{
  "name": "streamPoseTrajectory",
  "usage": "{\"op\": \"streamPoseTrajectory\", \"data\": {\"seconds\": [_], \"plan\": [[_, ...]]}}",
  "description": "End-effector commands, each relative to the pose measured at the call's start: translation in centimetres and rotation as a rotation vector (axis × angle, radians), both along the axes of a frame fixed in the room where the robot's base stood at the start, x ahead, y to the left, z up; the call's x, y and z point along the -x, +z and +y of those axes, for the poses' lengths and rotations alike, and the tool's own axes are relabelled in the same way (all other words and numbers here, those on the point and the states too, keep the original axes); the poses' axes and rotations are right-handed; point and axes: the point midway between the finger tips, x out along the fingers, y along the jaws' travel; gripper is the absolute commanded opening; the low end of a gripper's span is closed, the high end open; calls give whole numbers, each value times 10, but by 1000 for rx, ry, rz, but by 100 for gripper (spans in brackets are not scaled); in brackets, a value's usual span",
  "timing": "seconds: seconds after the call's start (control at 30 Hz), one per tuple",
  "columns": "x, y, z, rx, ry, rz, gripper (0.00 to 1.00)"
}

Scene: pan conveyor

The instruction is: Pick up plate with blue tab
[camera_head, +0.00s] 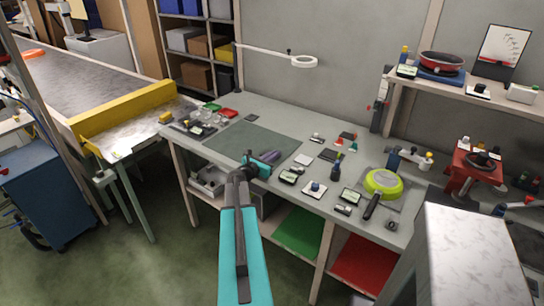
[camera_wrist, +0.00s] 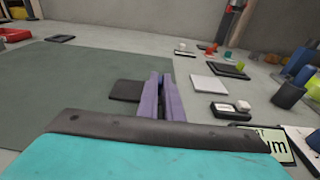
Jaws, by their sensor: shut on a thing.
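My gripper (camera_head: 272,156) has purple fingers and is over the right part of the green mat on the workbench. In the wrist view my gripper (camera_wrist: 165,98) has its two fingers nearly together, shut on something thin. A small dark square plate (camera_wrist: 126,90) lies against the left side of the fingers and appears to be the thing held. In the head view this plate is hidden by the gripper. I cannot tell whether it touches the mat.
The green mat (camera_head: 245,141) is mostly clear. To its right lie a pale square plate (camera_head: 303,159), a dark square plate (camera_head: 328,155) and a pale plate with a blue knob (camera_head: 314,189). A yellow-green pan (camera_head: 383,182) lies further right. Red trays (camera_head: 229,113) stand at the back left.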

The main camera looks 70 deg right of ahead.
Motion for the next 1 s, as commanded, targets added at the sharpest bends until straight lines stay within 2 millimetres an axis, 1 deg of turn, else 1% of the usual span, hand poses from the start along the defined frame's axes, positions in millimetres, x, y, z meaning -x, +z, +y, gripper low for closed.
{"op": "streamPoseTrajectory", "data": {"seconds": [0.17,0.37,0.57,0.8,1.0], "plan": [[0,2,0,1,0,0,0],[0,12,0,1,0,-1,0],[1,32,0,2,0,-1,0],[1,64,0,2,-1,-1,0],[1,86,0,1,-1,-2,0]]}}
